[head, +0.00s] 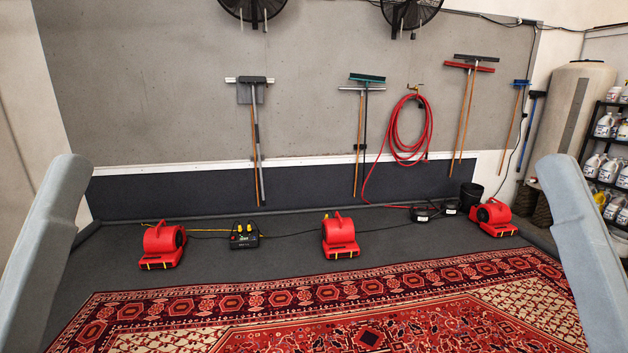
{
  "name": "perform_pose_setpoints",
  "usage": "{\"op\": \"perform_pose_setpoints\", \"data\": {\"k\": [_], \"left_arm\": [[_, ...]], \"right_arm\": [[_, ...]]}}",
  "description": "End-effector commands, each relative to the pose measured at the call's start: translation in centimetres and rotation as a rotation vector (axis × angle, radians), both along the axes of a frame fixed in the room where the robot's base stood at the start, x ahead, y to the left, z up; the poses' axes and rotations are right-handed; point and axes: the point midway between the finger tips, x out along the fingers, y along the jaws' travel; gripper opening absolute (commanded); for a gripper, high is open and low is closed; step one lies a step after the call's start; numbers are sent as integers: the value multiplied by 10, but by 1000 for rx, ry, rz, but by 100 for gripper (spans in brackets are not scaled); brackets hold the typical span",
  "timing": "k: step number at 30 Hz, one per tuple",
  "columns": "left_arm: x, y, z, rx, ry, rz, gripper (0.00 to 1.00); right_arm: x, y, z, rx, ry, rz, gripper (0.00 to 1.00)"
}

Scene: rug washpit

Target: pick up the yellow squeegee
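I cannot make out a yellow squeegee in the head view. Several long-handled squeegees hang on the back wall. One pair at the left has grey and black heads (257,80). Near the middle hang a green-headed squeegee (367,78) and one with a pale head. At the right hang a red-headed squeegee (469,67) and a black-headed one (476,57). Blue-headed tools (522,83) hang farther right. Some handles are tan, others dark or grey. My two pale grey arms show at the left and right edges, but neither gripper is in view.
A patterned red rug (330,310) covers the near floor. Red blowers (341,237) stand along its far edge, with a black power box (244,236) between two of them. A red hose (407,130) hangs coiled on the wall. A bottle shelf (606,160) stands at right.

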Motion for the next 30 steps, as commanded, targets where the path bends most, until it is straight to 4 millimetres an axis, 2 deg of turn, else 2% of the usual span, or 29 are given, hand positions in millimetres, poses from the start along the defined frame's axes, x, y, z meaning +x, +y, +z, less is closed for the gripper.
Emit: {"op": "perform_pose_setpoints", "data": {"k": [2,6,16,21,23,26,28,30], "left_arm": [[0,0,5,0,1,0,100],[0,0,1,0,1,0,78],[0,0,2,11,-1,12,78],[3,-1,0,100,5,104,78],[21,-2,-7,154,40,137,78],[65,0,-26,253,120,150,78],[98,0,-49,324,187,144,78],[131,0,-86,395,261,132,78]], "right_arm": [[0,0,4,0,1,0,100],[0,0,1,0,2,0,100],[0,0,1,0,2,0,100],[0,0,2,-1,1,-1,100],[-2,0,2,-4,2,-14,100],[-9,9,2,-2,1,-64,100],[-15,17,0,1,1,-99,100],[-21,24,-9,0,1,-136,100]]}}
